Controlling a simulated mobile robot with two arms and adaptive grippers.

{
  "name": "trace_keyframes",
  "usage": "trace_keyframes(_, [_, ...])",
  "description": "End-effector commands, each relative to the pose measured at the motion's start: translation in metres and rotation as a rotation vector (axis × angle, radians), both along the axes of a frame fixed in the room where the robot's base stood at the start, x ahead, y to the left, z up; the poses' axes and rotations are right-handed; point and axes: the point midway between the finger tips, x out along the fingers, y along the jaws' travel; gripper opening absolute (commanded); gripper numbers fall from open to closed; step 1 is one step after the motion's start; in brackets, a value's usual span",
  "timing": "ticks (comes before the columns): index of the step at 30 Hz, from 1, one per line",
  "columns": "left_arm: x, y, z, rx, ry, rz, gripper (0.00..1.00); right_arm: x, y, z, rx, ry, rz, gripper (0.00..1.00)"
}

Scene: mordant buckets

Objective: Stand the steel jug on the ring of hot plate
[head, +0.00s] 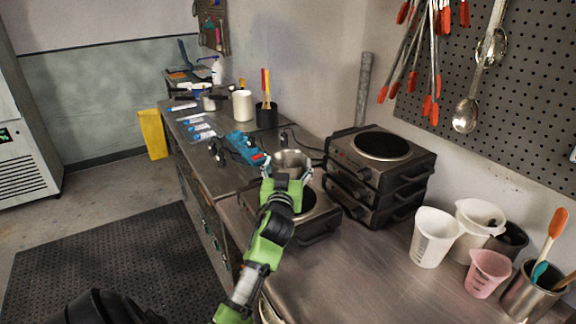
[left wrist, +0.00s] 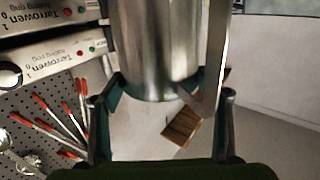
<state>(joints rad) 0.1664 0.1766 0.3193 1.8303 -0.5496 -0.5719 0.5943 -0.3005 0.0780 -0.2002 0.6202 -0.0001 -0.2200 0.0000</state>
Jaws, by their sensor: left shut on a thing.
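The steel jug (head: 292,160) is a shiny metal cylinder, held between the fingers of my left gripper (head: 288,172). In the left wrist view the jug (left wrist: 160,45) fills the upper middle, with a finger on each side and its flat handle (left wrist: 216,60) to the right. The single hot plate (head: 318,206), with a dark round ring, lies on the steel counter below and partly behind my gripper. The jug appears above the back of this hot plate; my gripper hides much of the ring and the gap between them. My right gripper is not in view.
A stack of hot plates (head: 378,172) stands just right of the single one. White measuring cups (head: 434,240), a pink cup (head: 488,274) and a steel utensil pot (head: 528,296) stand further right. A blue tool (head: 243,147) lies behind. The front counter (head: 370,285) is clear.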

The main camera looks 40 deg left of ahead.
Motion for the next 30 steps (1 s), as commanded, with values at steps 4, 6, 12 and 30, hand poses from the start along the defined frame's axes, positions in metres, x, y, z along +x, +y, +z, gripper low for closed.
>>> trace_keyframes(4, [0.0001,0.0001,0.0045,0.005,-0.007,-0.001,0.13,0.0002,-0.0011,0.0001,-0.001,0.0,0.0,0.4])
trace_keyframes(6, [0.0001,0.0001,0.0038,0.005,-0.007,-0.001,0.13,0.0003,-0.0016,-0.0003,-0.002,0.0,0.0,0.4])
trace_keyframes(12, [0.0001,0.0004,0.0011,0.005,-0.009,-0.001,0.13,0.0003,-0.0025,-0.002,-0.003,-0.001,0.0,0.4])
trace_keyframes(30, [-0.0001,0.0005,-0.0017,0.002,-0.003,0.0,0.88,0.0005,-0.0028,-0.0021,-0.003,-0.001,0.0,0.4])
